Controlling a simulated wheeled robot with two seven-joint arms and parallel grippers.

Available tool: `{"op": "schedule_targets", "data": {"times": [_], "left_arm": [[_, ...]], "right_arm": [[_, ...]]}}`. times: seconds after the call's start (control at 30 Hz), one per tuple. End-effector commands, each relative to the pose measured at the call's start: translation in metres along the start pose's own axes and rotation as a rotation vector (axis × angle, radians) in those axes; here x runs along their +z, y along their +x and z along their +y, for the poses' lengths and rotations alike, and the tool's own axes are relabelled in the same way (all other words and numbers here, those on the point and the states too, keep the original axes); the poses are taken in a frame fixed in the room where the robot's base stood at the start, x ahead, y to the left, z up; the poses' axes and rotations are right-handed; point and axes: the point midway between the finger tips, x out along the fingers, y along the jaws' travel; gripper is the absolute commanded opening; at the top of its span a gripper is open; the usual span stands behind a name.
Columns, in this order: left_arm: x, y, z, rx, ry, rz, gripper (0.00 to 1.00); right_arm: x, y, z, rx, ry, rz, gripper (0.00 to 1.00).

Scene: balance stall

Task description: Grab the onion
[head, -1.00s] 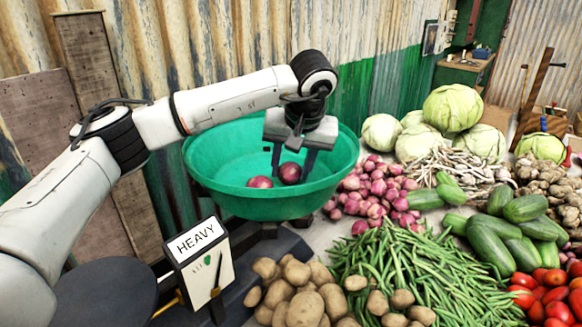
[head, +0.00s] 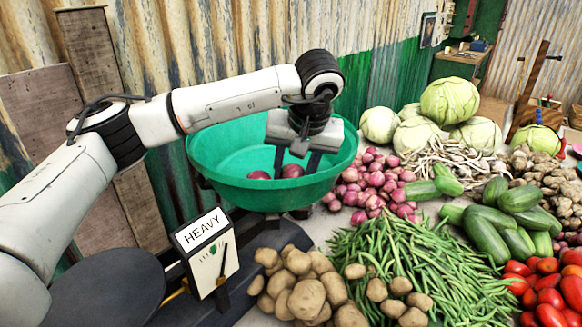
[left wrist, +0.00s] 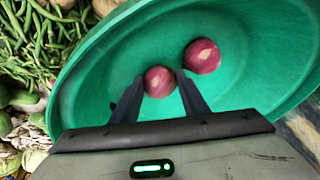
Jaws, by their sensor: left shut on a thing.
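Two red onions lie inside the green bowl (head: 255,195). One onion (head: 292,171) is between the fingers of my left gripper (head: 294,167), which is shut on it, low in the bowl. The same held onion (left wrist: 159,82) shows between the dark fingertips in the left wrist view. The other onion (head: 259,175) is just beside it, to the left in the head view; in the left wrist view this onion (left wrist: 202,56) is free, up and to the right. My right gripper is not in view.
The bowl sits on a scale whose dial sign (head: 198,231) reads HEAVY. Piled red onions (head: 372,188), potatoes (head: 303,287), green beans (head: 405,268), cucumbers (head: 490,235), tomatoes (head: 548,292) and cabbages (head: 450,101) crowd the right. A corrugated wall (head: 220,40) stands behind the bowl.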

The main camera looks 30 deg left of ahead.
Motion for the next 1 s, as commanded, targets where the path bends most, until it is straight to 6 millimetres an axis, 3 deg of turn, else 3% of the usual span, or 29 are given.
{"op": "schedule_targets", "data": {"times": [0.1, 0.13, 0.23, 0.6, 1.0], "left_arm": [[0.000, 0.000, 0.000, 0.000, 0.000, 0.000, 0.18], [0.000, 0.000, 0.000, 0.000, 0.000, 0.000, 0.46], [0.000, 0.000, 0.000, 0.000, 0.000, 0.000, 0.62], [-0.001, -0.007, 0.000, 0.002, 0.000, 0.001, 0.62], [-0.001, -0.079, 0.001, 0.003, 0.000, 0.004, 0.62]], "right_arm": [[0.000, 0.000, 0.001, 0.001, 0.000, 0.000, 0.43], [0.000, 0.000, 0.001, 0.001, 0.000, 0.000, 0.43], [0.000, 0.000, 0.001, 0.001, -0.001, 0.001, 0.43], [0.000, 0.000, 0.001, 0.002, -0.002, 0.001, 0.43], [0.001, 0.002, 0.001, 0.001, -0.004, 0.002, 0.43]]}}
